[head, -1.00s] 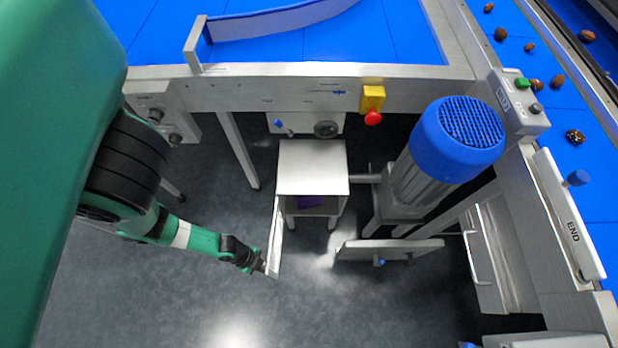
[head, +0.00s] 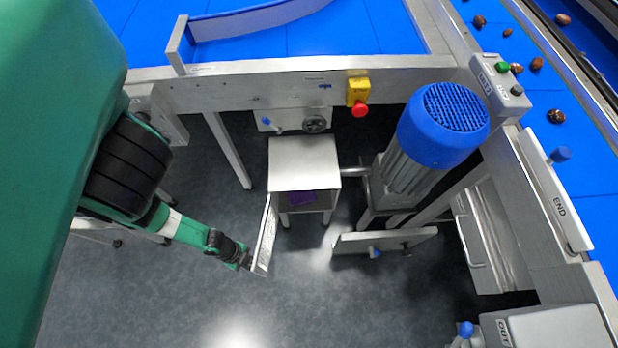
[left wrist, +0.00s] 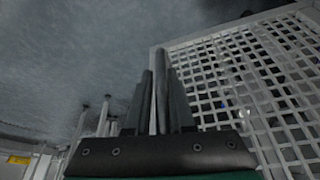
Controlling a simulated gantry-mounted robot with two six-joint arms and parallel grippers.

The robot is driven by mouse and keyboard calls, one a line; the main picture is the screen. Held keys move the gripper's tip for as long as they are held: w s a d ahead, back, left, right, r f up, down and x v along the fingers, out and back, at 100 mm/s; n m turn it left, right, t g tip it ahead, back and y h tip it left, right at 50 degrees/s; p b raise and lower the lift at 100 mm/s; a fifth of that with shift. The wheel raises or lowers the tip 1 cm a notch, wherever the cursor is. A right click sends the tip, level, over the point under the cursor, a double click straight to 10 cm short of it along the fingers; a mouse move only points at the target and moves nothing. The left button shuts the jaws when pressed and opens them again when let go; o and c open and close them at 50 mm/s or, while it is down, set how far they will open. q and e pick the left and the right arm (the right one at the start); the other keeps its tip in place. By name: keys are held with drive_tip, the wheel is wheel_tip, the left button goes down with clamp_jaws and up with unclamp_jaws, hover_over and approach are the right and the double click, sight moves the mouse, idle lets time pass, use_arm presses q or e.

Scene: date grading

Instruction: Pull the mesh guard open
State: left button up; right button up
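The mesh guard (head: 266,232) is a thin pale panel that stands swung out from the left front edge of a metal box (head: 305,163) in the head view. In the left wrist view the guard (left wrist: 240,85) fills the right side as a white frame with a square grid. My left gripper (head: 248,264) is at the guard's free edge. In the left wrist view its dark fingers (left wrist: 155,100) are close together, with a thin pale strip of the frame between them. The box front is open, and something purple (head: 302,197) shows inside. My right gripper is not in view.
A blue-capped motor (head: 445,125) stands right of the box, with a grey panel (head: 385,241) with a blue knob in front of it. A conveyor frame (head: 240,88) with a red stop button (head: 360,110) runs behind. The floor (head: 330,310) in front is clear.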

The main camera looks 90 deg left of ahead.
use_arm(q)
drive_tip(key=shift+d, duration=0.15)
idle(0.5)
drive_tip(key=p+v, duration=0.7)
drive_tip(key=v, duration=0.4)
drive_tip(key=shift+s+r+p, duration=0.15)
drive_tip(key=shift+r+p, duration=0.1)
drive_tip(key=shift+p, duration=0.1)
